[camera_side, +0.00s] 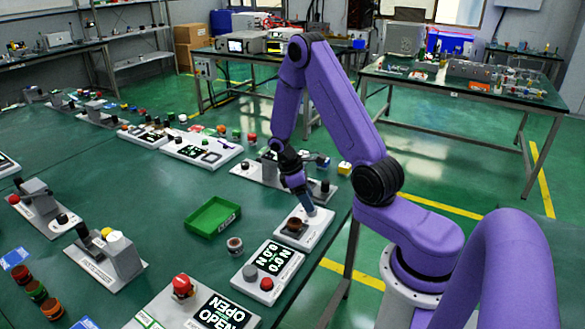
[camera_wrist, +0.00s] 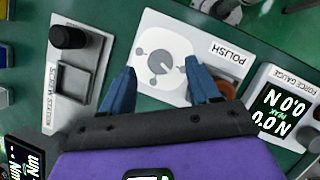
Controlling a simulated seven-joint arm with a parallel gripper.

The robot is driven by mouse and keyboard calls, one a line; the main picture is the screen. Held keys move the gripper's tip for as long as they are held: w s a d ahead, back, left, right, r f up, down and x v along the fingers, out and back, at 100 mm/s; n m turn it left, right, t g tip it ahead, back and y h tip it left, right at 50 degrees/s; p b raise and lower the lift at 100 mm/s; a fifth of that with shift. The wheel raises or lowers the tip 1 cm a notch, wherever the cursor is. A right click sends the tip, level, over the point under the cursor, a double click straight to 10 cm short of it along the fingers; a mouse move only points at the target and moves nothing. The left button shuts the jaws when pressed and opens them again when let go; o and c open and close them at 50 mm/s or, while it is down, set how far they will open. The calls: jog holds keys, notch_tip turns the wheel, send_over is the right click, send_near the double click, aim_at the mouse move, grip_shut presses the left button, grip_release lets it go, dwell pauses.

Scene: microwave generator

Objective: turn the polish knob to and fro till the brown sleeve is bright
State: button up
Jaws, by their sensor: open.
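The polish station (camera_wrist: 205,35) is a white plate labelled POLISH. Its round grey knob (camera_wrist: 160,62) has a pointer and sits on a pale panel with small marks. My gripper (camera_wrist: 161,70) is open, its two blue fingers apart on either side of the knob in the wrist view; contact cannot be told. The brown sleeve (camera_wrist: 229,90) is on the station, partly hidden behind the right finger. In the side view my gripper (camera_side: 310,209) points down at the station's far end, hiding the knob, and the sleeve (camera_side: 294,225) looks dull brown.
The force gauge (camera_wrist: 278,108) stands close at the right. A screw station (camera_wrist: 83,75) with a black knob is at the left. A small brown jar (camera_side: 234,245) and a green tray (camera_side: 212,217) lie beside the station.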

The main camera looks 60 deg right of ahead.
jog(key=v, duration=1.4)
jog(key=shift+s, duration=0.1)
jog(key=s+d+r+t+y, duration=0.1)
jog(key=s+d+t+y, duration=0.1)
jog(key=s+d+t, duration=0.3)
jog(key=shift+g, duration=0.5)
jog(key=f, duration=0.5)
jog(key=a+f, duration=0.1)
jog(key=f, duration=0.5)
jog(key=s+f, duration=0.1)
jog(key=f, duration=0.5)
jog(key=shift+a, duration=0.15)
jog(key=c, duration=1)
